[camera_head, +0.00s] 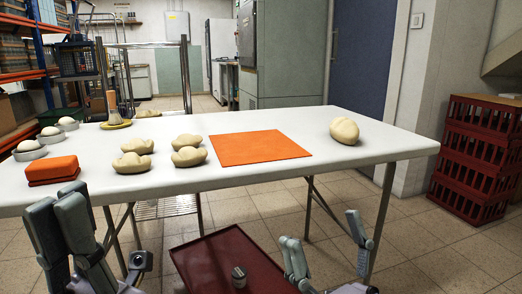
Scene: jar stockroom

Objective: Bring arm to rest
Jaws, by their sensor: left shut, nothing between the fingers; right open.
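My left gripper (70,222) is at the lower left, in front of the white table's near edge. Its fingers are shut with nothing between them. My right gripper (322,240) is at the lower right, below the level of the tabletop. Its fingers are spread wide apart and empty. Both grippers are clear of the white table (240,180) and of the things on it, as far as this view shows. Parts of both arms are cut off by the bottom edge of the picture.
On the table are an orange mat (258,148), a large pale lump (344,130), several smaller pale lumps (132,163) and an orange block (53,169). A dark red tray (215,262) is low between my grippers. Red crates (478,150) stand stacked at right.

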